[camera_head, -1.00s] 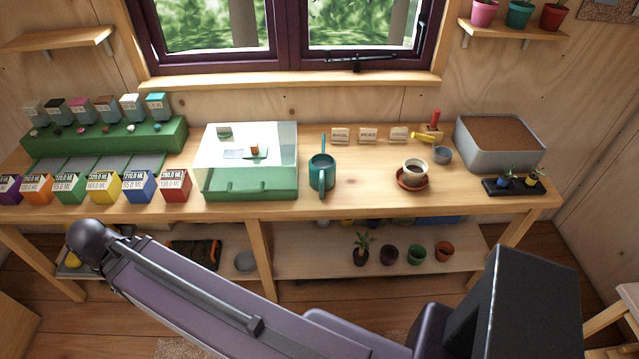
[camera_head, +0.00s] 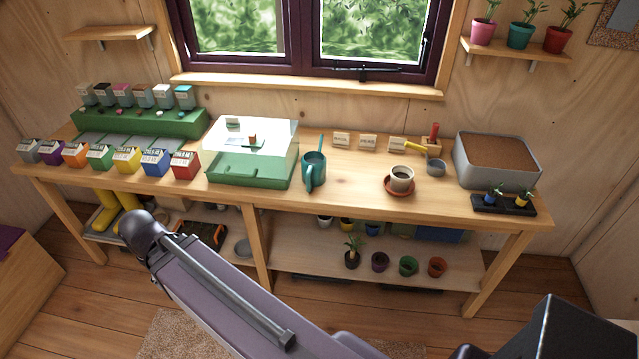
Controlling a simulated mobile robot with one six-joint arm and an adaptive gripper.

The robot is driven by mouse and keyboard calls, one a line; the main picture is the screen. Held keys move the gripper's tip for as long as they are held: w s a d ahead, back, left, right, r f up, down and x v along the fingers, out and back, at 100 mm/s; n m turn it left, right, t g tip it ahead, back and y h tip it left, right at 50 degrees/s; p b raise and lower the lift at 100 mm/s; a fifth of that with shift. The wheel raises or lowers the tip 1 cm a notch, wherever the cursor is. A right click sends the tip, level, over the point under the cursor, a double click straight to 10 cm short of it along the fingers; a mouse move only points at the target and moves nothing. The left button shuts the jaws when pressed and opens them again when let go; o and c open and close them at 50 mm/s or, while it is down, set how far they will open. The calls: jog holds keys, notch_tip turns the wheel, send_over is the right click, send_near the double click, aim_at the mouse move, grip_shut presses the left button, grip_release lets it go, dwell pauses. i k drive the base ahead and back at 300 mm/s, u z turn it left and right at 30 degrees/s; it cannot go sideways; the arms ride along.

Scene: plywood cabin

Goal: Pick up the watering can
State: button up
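A teal vessel (camera_head: 314,171) with a handle facing me and a thin blue stem rising behind it stands upright on the workbench. It looks like the watering can. It is just right of the clear-lidded green box, and nothing touches it from my side. My arm crosses the lower part of the view, in front of the bench. My gripper is not in the picture, so its state is hidden.
The wooden workbench (camera_head: 345,185) holds a clear-lidded green box (camera_head: 235,176), a cup on a terracotta saucer (camera_head: 386,187), a grey soil tray (camera_head: 480,176) and several coloured boxes at left. Small pots stand on the lower shelf (camera_head: 300,264). Bench space right of the teal vessel is clear.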

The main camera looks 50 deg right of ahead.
aim_at(314, 162)
jog(key=k, duration=1.4)
jog(key=z, duration=1.5)
jog(key=i, duration=1)
jog(key=u, duration=0.1)
